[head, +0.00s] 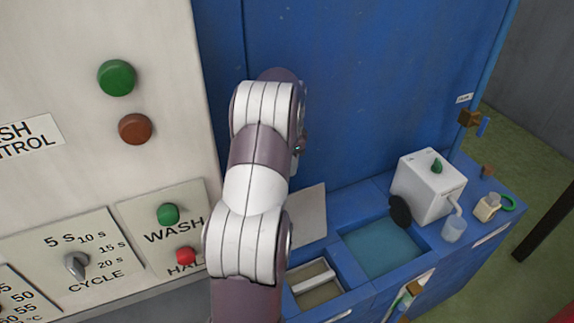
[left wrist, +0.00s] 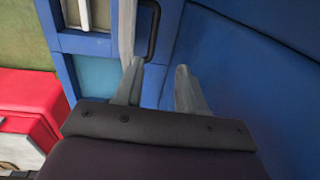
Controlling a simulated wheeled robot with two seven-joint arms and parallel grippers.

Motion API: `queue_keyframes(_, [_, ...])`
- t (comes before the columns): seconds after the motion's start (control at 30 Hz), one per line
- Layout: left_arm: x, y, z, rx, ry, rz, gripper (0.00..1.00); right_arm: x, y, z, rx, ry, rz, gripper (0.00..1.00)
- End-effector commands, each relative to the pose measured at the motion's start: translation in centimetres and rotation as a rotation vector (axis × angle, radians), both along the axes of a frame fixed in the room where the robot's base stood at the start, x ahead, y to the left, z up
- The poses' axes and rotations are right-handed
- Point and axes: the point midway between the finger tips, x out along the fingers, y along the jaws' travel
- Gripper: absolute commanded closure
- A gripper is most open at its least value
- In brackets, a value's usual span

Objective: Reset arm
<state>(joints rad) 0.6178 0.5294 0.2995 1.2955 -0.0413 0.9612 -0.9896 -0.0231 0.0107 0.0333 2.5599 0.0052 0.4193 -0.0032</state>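One of my arms rises from the bottom middle of the head view in front of the wash control panel (head: 60,180) and the blue wall (head: 380,80). Its far end bends away, and no gripper fingers show in this view. I cannot tell from it which arm this is. In the left wrist view my left gripper (left wrist: 160,68) has its two pale fingers apart with nothing seen between them. They are close to a blue surface (left wrist: 240,60). A dark handle (left wrist: 154,30) and a pale upright strip (left wrist: 127,30) are just beyond the fingertips. My right gripper is not seen.
A blue bench (head: 350,265) at right has sunken basins, one with a teal floor (head: 382,247). A white dispenser box (head: 428,187), a clear cup (head: 453,229) and a small bottle (head: 487,207) stand there. A red box (left wrist: 25,105) shows at left in the wrist view.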

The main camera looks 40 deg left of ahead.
Motion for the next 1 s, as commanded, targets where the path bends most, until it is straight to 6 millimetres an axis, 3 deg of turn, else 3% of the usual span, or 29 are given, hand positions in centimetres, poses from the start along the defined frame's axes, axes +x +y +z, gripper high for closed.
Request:
queue_keyframes(0.4, [0.0,0.0,-0.1,0.000,-0.003,0.023,0.60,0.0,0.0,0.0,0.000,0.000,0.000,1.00])
queue_keyframes(0.5, [0.2,0.1,-0.9,0.007,-0.037,0.173,0.60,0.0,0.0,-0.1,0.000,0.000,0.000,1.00])
queue_keyframes(0.57, [-1.3,-1.3,-2.5,-0.012,-0.035,0.326,0.60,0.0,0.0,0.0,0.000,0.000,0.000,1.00])
queue_keyframes(0.67, [-3.3,-6.8,-3.1,-0.032,-0.050,0.501,0.60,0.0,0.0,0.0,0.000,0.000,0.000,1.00])
queue_keyframes(0.8, [-7.7,-17.1,-2.6,-0.060,-0.068,0.613,0.60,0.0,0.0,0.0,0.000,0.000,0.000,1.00])
queue_keyframes(0.9, [-12.0,-23.1,-2.0,-0.074,-0.073,0.581,0.60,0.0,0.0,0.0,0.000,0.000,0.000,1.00])
queue_keyframes(1.0, [-15.2,-26.7,-1.4,-0.081,-0.072,0.470,0.60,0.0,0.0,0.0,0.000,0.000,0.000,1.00])
